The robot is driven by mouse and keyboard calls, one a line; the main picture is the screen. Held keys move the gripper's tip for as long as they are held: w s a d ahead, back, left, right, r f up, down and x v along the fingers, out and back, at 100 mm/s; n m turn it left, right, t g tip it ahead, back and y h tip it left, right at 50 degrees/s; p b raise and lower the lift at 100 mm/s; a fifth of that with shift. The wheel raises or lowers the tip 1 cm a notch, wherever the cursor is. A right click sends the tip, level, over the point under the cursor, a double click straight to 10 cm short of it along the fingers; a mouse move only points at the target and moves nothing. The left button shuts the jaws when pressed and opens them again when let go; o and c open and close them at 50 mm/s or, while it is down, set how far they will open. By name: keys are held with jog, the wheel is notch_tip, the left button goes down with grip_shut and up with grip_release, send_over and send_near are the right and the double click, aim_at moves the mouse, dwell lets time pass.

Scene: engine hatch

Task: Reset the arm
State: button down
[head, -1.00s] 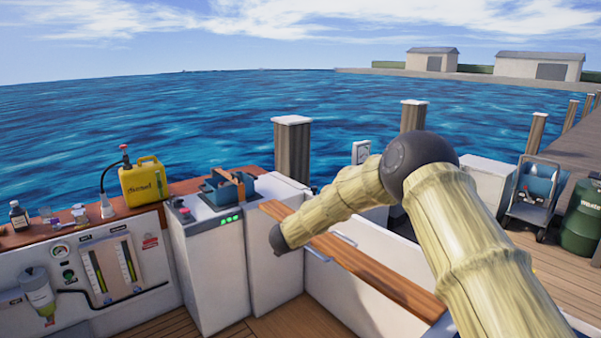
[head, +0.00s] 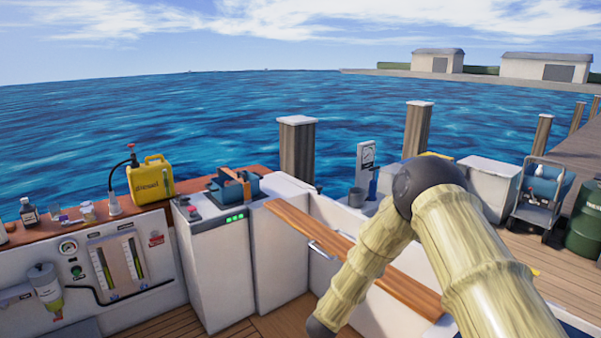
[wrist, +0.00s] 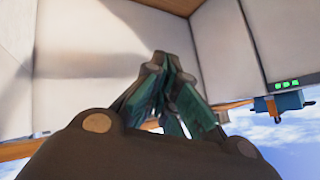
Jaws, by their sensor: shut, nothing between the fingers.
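My gripper (wrist: 168,75) shows in the wrist view with its dark green fingers brought together at the tips. It is shut and holds nothing. In the head view my arm comes in from the lower right, bends at a dark elbow joint, and its forearm slopes down to the left over the deck beside the wooden-topped bench. The gripper itself is not seen in the head view.
A yellow diesel can (head: 151,178) and small bottles stand on the wooden ledge at left. A blue device (head: 233,186) sits on a white cabinet (head: 212,262). A wooden plank (head: 350,256) tops the low wall near my forearm. A green barrel (head: 585,217) stands at right.

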jog(key=s+d+f+n+g, duration=0.1)
jog(key=s+d+f+n, duration=0.2)
jog(key=s, duration=0.6)
jog(key=s+d+f+g+y, duration=0.1)
jog(key=s+d+f+g, duration=0.1)
jog(key=s+f, duration=0.5)
jog(key=s+d+f+n+g, duration=0.1)
jog(key=s+d+f+n, duration=0.15)
jog(key=s, duration=0.75)
jog(key=s+d+n+g, duration=0.1)
jog(key=s+d+g, duration=0.1)
jog(key=s, duration=1.2)
jog(key=s+d+r+n+g+y, duration=0.1)
jog(key=s+d+g, duration=0.2)
jog(key=s, duration=1.2)
jog(key=shift+d, duration=0.4)
jog(key=shift+n, duration=0.25)
